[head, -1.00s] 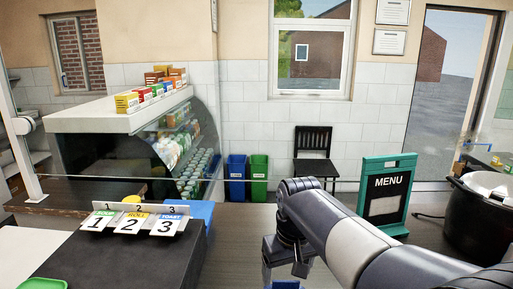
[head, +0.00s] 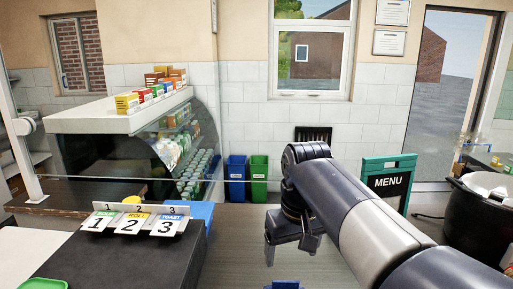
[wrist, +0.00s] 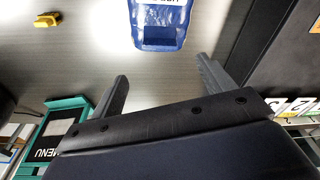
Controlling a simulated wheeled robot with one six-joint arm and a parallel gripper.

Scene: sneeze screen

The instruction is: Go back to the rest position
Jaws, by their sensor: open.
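My gripper (head: 292,252) hangs at the end of my raised arm, right of the dark counter in the head view. In the wrist view my gripper (wrist: 163,72) shows two dark fingers spread well apart with nothing between them. A blue plastic container (wrist: 160,28) lies beyond the fingertips on the grey floor side, apart from them. My arm hides most of the dark chair (head: 313,134) in the head view.
The dark counter (head: 135,258) holds number cards (head: 130,224). A glass display case (head: 180,150) stands behind it. A green MENU sign (head: 388,183) and a black pot (head: 482,220) stand to the right. Blue (head: 236,178) and green (head: 259,178) bins stand by the wall.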

